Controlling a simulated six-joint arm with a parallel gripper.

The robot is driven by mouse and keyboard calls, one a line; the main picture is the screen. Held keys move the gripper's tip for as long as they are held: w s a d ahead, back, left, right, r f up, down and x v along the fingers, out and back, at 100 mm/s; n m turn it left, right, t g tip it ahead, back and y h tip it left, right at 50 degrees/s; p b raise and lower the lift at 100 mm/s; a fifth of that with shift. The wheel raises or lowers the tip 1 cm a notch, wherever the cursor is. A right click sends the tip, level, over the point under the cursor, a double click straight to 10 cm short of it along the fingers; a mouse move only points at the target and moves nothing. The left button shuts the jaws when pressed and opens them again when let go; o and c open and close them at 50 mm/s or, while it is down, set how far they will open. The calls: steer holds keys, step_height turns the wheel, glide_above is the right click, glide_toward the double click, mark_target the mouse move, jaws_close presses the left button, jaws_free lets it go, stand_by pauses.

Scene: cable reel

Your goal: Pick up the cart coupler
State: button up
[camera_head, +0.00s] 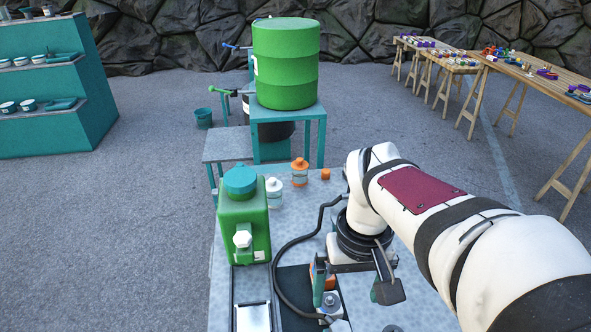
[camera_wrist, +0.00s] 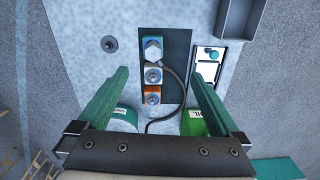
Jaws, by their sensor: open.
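The cart coupler is most likely the light hex-topped fitting (camera_wrist: 153,48) where the black hose (camera_wrist: 181,86) ends, at the top of a dark panel in the wrist view. In the head view my gripper (camera_head: 347,297) hangs over the table, fingers partly hidden by the wrist.
The hose (camera_head: 279,270) loops beside my gripper. A green drum (camera_head: 286,65) stands behind.

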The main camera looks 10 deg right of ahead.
steer(key=s+a+f+m, duration=0.1)
steer(key=s+a, duration=0.1)
steer(key=s, duration=0.2)
steer(key=s+a+f+m+y, duration=0.1)
steer(key=s+a+m, duration=0.1)
steer(key=s, duration=0.3)
steer(key=s+a+f+m, duration=0.1)
steer(key=s+a, duration=0.1)
steer(key=s, duration=0.3)
steer(key=shift+m+y, duration=0.3)
steer(key=shift+m, duration=0.1)
steer(key=shift+c, duration=1.1)
steer(key=shift+w, duration=0.1)
steer(key=m+h, duration=0.3)
steer(key=m, duration=0.2)
glide_toward(341, 329)
steer(key=shift+m+t, duration=0.3)
steer(key=shift+t, duration=0.1)
steer(key=f, duration=0.7)
steer(key=d+f, duration=0.1)
steer(key=f, duration=0.2)
steer(key=shift+f, duration=0.3)
jaws_close()
